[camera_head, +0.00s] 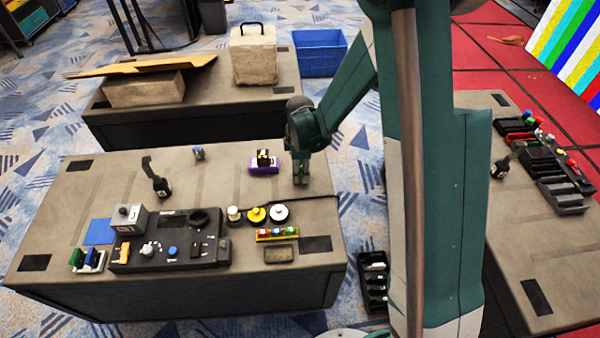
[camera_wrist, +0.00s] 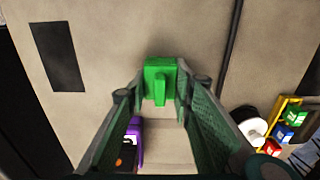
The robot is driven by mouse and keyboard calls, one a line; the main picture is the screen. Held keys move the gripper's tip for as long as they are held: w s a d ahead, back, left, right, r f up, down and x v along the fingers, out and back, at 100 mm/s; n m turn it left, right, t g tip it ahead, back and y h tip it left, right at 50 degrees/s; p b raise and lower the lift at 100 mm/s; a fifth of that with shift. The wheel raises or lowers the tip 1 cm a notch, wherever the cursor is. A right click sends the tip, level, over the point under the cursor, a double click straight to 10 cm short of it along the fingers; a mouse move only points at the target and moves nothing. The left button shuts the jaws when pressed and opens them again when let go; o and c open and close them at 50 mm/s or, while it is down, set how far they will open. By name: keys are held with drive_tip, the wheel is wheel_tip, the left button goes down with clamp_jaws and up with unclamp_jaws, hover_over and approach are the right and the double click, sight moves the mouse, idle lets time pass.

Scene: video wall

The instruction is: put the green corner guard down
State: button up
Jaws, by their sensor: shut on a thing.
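The green corner guard (camera_wrist: 160,82) is between the fingertips of my gripper (camera_wrist: 158,92) in the wrist view. My gripper is shut on it, one finger on each side. In the head view my gripper (camera_head: 300,178) points down over the back right part of the near grey table (camera_head: 210,185), right of the purple block. The guard is hard to make out there against the green fingers. Bare tabletop shows around it in the wrist view. I cannot tell whether the guard touches the table.
The purple block (camera_head: 264,167) stands close left of my gripper. A dark cable (camera_wrist: 231,50) crosses the table nearby. Round discs (camera_head: 257,215) and a yellow tray of coloured blocks (camera_head: 277,234) lie nearer the front. A black control panel (camera_head: 190,255) fills the front middle.

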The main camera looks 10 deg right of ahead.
drive_tip(key=shift+f, duration=0.2)
drive_tip(key=o, duration=0.8)
drive_tip(key=shift+r, duration=0.1)
drive_tip(key=shift+r, duration=0.1)
wheel_tip(320, 180, up, 12)
drive_tip(key=shift+r+p, duration=0.1)
drive_tip(key=shift+p, duration=1.15)
